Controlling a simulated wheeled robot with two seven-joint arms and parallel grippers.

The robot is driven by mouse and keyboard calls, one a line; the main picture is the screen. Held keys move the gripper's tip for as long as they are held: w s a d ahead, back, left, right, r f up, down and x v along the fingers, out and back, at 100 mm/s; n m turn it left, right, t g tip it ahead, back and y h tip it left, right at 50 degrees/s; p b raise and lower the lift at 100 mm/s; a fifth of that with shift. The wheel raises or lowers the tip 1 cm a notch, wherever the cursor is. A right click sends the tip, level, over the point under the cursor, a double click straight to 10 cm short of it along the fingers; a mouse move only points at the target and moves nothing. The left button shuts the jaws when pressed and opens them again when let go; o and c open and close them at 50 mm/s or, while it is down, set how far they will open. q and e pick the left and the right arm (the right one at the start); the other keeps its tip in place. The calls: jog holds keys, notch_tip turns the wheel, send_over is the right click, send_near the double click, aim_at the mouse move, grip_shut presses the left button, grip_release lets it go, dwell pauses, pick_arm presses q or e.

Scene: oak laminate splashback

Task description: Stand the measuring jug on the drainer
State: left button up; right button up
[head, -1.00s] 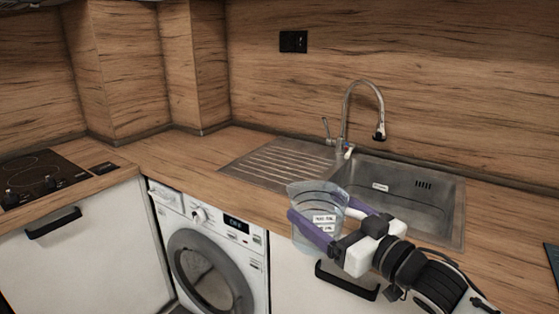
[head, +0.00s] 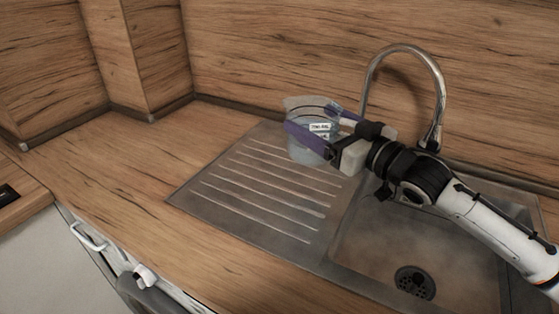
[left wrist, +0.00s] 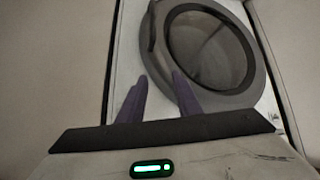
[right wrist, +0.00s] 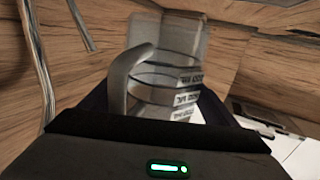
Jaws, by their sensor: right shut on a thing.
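The clear measuring jug (head: 312,117) with white labels is upright, or nearly so, at the back of the ribbed metal drainer (head: 200,193). My right gripper (head: 308,128) is shut on it, its purple fingers on either side of the jug. In the right wrist view the jug (right wrist: 178,70) shows its handle towards the camera. I cannot tell whether its base touches the drainer or hangs just above it. My left gripper (left wrist: 160,98) shows only in the left wrist view, open and empty, in front of the washing machine.
The sink basin (head: 385,255) lies right of the drainer, under my right arm. The curved tap (head: 368,75) rises behind my right wrist. The drainer's front and left are clear, and bare worktop (head: 110,165) lies to its left. The wooden splashback (head: 260,50) stands close behind.

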aim_at(315, 158)
jog(key=f, duration=0.4)
jog(key=shift+s+f, duration=0.25)
jog(key=shift+s, duration=0.15)
jog(key=shift+w+f, duration=0.1)
jog(key=shift+f, duration=2.05)
jog(key=shift+f, duration=0.2)
jog(key=o, duration=1.1)
jog(key=shift+r, duration=0.2)
jog(key=shift+b+v, duration=0.6)
jog(key=shift+v, duration=5.4)
